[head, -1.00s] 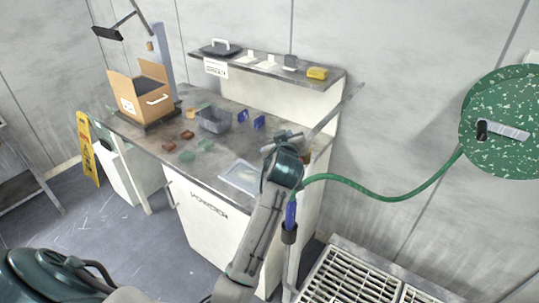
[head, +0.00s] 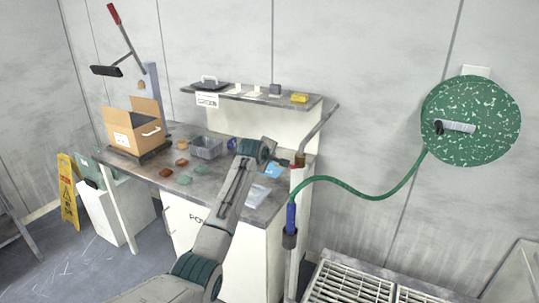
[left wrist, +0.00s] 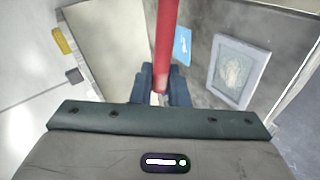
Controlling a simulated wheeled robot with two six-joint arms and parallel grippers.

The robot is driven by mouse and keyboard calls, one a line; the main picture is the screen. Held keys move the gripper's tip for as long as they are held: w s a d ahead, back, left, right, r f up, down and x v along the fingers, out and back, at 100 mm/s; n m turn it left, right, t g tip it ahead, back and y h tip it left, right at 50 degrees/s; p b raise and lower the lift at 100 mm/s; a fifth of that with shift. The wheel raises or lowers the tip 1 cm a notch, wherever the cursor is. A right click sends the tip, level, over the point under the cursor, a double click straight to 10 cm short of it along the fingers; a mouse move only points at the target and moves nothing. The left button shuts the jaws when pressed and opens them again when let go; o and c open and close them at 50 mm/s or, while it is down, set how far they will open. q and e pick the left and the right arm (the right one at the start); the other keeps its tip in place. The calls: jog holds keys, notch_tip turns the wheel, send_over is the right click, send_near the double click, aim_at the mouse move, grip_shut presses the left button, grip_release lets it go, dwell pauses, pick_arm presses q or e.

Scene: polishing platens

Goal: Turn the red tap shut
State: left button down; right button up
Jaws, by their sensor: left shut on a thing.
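The red tap handle (left wrist: 167,40) runs as a straight red bar down the middle of the left wrist view. My left gripper (left wrist: 162,88) is shut on its near end, with a dark finger on each side. In the head view, my left gripper (head: 281,160) reaches in over the bench's right end. Only a small red piece of the handle (head: 292,165) shows there, beside the brass tap body (head: 300,160) on its upright post. The gripper hides much of the handle in the head view. My right gripper is in neither current view.
A bent grey pipe (head: 322,125) rises right of the tap. The bench (head: 262,208) holds a cardboard box (head: 122,130) and grey bin (head: 206,143). A shelf (head: 258,98) stands behind.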

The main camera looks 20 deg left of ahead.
pick_arm(q)
jog(key=shift+a+f+n+h, duration=0.1)
jog(key=shift+f+n+h, duration=0.3)
jog(key=shift+f+h, duration=0.3)
jog(key=shift+f+n, duration=0.3)
jog(key=shift+f, duration=0.15)
jog(key=shift+h, duration=0.3)
jog(key=c, duration=1.6)
grip_release()
jog(key=shift+w+d+f, duration=0.1)
jog(key=shift+d, duration=0.1)
jog(key=shift+o, duration=0.6)
jog(key=shift+w+d+f, duration=0.15)
jog(key=shift+w, duration=0.15)
jog(key=d+b+v, duration=0.1)
jog(key=b+v, duration=0.1)
jog(key=v, duration=0.8)
jog(key=shift+s+a+r+b, duration=0.2)
jog(key=shift+a+r+b, duration=0.1)
jog(key=shift+a+b, duration=0.15)
